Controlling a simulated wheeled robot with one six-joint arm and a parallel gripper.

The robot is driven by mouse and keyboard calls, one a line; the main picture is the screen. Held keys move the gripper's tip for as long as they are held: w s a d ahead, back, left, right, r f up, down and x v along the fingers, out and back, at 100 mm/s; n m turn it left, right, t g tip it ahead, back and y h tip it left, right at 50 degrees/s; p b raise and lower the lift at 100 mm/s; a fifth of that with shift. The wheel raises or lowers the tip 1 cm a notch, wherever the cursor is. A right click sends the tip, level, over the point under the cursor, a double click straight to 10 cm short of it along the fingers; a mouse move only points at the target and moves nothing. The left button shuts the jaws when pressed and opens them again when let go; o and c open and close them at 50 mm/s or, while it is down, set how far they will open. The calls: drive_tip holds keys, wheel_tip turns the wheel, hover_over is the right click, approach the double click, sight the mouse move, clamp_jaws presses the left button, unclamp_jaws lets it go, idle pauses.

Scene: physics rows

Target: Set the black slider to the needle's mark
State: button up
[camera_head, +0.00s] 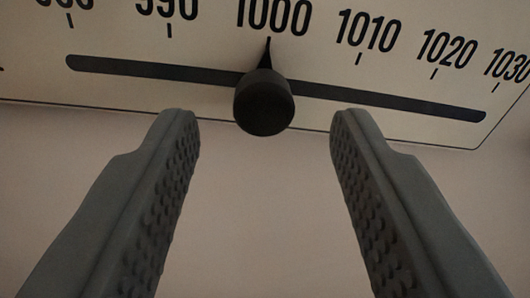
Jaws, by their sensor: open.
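The black slider (264,103) is a round knob with a pointed tip. It sits on a dark slot (400,101) that runs across the lower part of a cream scale plate (210,50). Its tip points up at the 1000 mark. My gripper (264,122) is open, with one grey finger on each side below the knob. The fingers are apart from the knob, and the gap between them is empty. The needle is not in view.
A plain pale wall (265,220) lies below the plate. No obstacle shows between the fingers and the knob.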

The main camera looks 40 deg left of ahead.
drive_tip(key=v, duration=1.5)
drive_tip(key=s+d+r+m+t+h, duration=0.35)
drive_tip(key=s+d+r, duration=0.3)
drive_tip(key=d, duration=0.25)
drive_tip(key=s+d+r+m+t+h, duration=0.25)
drive_tip(key=s+d+r+h, duration=0.2)
drive_tip(key=d+r, duration=0.4)
drive_tip(key=s+d+m+h, duration=0.1)
drive_tip(key=s+d, duration=0.2)
drive_tip(key=s, duration=0.4)
drive_tip(key=s+d+r+m+h, duration=0.1)
drive_tip(key=s+d, duration=0.3)
drive_tip(key=s, duration=0.4)
drive_tip(key=s+d+m+h, duration=0.3)
drive_tip(key=s, duration=0.4)
drive_tip(key=shift+s+d+r+g, duration=0.25)
drive_tip(key=shift+s+d+g, duration=0.05)
drive_tip(key=shift+d+g, duration=0.1)
